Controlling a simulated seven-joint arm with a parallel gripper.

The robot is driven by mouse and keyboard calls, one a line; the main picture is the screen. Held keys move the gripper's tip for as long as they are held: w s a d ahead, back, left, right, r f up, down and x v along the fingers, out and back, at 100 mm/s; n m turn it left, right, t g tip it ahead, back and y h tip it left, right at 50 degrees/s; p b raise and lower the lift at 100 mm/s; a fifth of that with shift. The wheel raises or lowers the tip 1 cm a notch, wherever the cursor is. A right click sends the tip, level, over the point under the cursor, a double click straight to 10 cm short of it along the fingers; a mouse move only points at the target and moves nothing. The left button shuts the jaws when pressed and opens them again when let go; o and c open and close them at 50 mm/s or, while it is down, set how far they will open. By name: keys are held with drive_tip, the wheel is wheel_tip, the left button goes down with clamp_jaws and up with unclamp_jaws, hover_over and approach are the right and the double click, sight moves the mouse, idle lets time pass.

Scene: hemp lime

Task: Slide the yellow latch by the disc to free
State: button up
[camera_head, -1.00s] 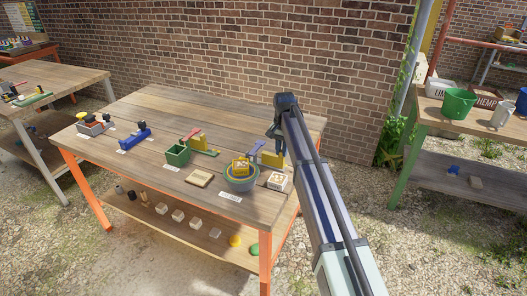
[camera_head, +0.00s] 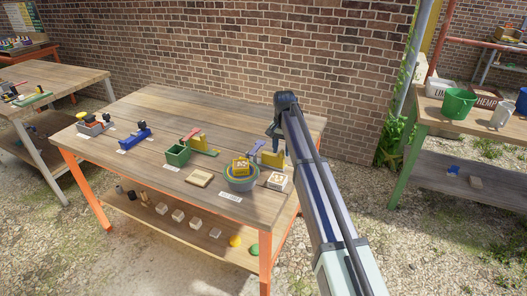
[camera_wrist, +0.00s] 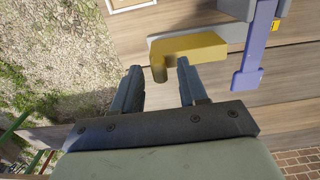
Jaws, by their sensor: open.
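The yellow latch (camera_wrist: 205,48) shows in the wrist view as an L-shaped bar lying along a grey strip, its short bent end towards my gripper. In the head view a yellow upright piece (camera_head: 272,159) stands at the table's right side, below my gripper (camera_head: 275,138). My gripper (camera_wrist: 160,68) is open in the wrist view, with the bent end of the latch in the gap between its fingertips as seen from there. I cannot tell whether either finger touches it. A purple-blue bar (camera_wrist: 252,55) lies across the right end of the strip.
A green box (camera_head: 177,155) and a second fixture with a red bar (camera_head: 190,134) are further left. The table's back (camera_head: 210,103) is clear.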

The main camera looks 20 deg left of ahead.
drive_tip(key=shift+r, duration=4.25)
drive_tip(key=shift+d+f, duration=0.1)
drive_tip(key=s+d+f, duration=0.3)
drive_tip(key=d+f, duration=0.8)
drive_tip(key=d, duration=0.2)
drive_tip(key=s+d+f, duration=0.4)
drive_tip(key=d+f, duration=0.6)
drive_tip(key=d, duration=0.3)
drive_tip(key=s+d+f, duration=0.8)
drive_tip(key=s+d, duration=0.2)
drive_tip(key=d, duration=0.1)
drive_tip(key=s+d+f, duration=0.7)
drive_tip(key=s+d, duration=0.3)
drive_tip(key=d, duration=0.1)
drive_tip(key=s+f+g, duration=0.3)
drive_tip(key=s+f, duration=0.7)
drive_tip(key=s, duration=0.4)
drive_tip(key=s+f+g, duration=0.3)
drive_tip(key=s+f, duration=0.7)
drive_tip(key=s, duration=0.5)
drive_tip(key=shift+g, duration=0.4)
